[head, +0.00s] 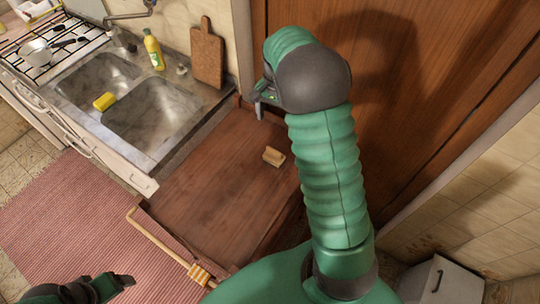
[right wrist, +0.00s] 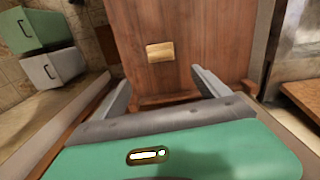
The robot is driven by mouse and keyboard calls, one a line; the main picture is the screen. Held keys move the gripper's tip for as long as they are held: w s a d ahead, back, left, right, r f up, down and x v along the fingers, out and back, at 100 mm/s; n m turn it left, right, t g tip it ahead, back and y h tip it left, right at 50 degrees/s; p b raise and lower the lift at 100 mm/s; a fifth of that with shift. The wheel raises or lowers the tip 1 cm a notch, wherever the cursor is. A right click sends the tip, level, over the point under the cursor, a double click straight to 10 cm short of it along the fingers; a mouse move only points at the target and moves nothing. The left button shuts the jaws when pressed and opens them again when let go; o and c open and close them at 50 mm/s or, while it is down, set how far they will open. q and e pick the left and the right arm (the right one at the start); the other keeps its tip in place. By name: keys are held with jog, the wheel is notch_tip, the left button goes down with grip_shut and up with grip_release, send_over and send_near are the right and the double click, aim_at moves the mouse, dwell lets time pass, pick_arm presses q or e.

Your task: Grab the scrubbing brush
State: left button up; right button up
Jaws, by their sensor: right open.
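The scrubbing brush (head: 273,156), a small tan wooden block shape, lies on the brown wooden table top (head: 215,185). It also shows in the right wrist view (right wrist: 160,52), beyond the gap between the fingers and apart from them. My right gripper (head: 262,104) is above the table's far edge, up and slightly left of the brush in the head view. In the right wrist view its two fingers (right wrist: 165,88) are spread with nothing between them. My left gripper (head: 100,288) is at the bottom left, partly cut off; its jaw opening is unclear.
A metal double sink (head: 140,142) with a yellow sponge (head: 104,101), a yellow bottle (head: 153,50) and a cutting board (head: 207,53) stands left of the table. A wooden door (head: 400,90) is close behind my right arm. A yellow-striped item (head: 199,275) is at the table's near edge.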

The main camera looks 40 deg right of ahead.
jog(key=m, duration=0.1)
send_near(274, 150)
jog(key=f, duration=0.5)
jog(key=shift+s+d+f, duration=0.25)
jog(key=shift+d, duration=0.05)
jog(key=f, duration=0.3)
jog(key=f+p, duration=0.1)
jog(key=f, duration=0.1)
jog(key=shift+w+a, duration=0.25)
jog(key=shift+r, duration=0.1)
jog(key=c, duration=1.6)
jog(key=shift+c, duration=0.2)
jog(key=shift+r, duration=0.1)
